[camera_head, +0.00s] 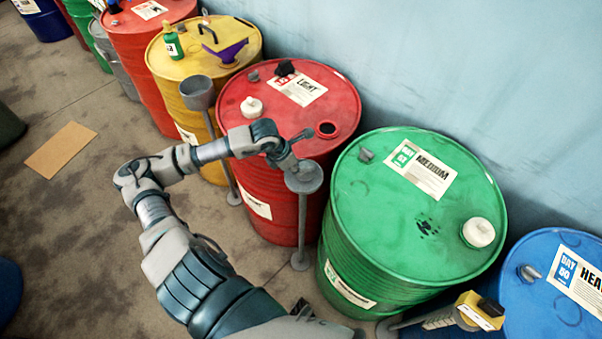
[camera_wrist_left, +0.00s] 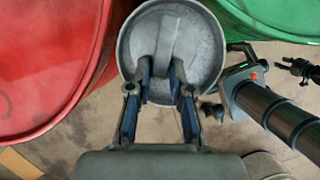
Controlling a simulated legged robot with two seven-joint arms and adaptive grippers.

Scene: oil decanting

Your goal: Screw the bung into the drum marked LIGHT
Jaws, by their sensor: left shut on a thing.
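The red drum marked LIGHT (camera_head: 341,91) stands behind my left arm, with an open dark bung hole (camera_head: 327,129) at the right of its top. A grey stand (camera_head: 303,178) with a round dish top is in front of it. The dish fills the top of the left wrist view (camera_wrist_left: 207,58). My left gripper (camera_head: 291,162) is low over this dish. I cannot tell whether the bung touches the dish. My right gripper does not show clearly in either view.
A white cap (camera_head: 251,107) sits on the red drum's left side. A green drum marked MEDIUM (camera_head: 400,220) is close to the right. A yellow drum (camera_head: 163,62) and a grey cup stand (camera_head: 198,93) are to the left. A cardboard sheet (camera_head: 61,149) lies on the floor.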

